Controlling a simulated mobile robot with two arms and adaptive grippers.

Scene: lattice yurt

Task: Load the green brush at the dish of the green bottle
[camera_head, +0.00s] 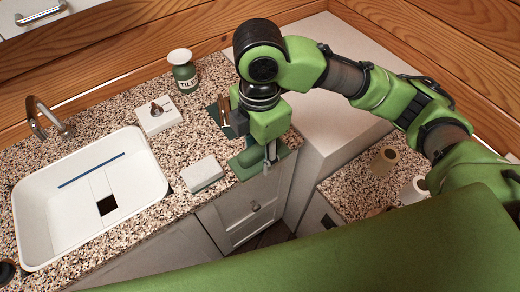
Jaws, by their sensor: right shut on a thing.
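The green bottle (185,78), labelled "TILE", stands upright at the back of the speckled counter. A pale round dish-like top (180,57) sits on it. My right gripper (268,152) is at the counter's right front corner, to the right of and nearer than the bottle. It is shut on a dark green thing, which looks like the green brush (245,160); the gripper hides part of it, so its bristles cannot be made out. The brush is apart from the bottle. My left gripper is not in view.
A white sink (153,190) with a tap (42,118) is at the left. A white block with a small knob (157,114) and a grey-white block (201,174) sit between. A dark green holder (215,112) stands behind my gripper.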

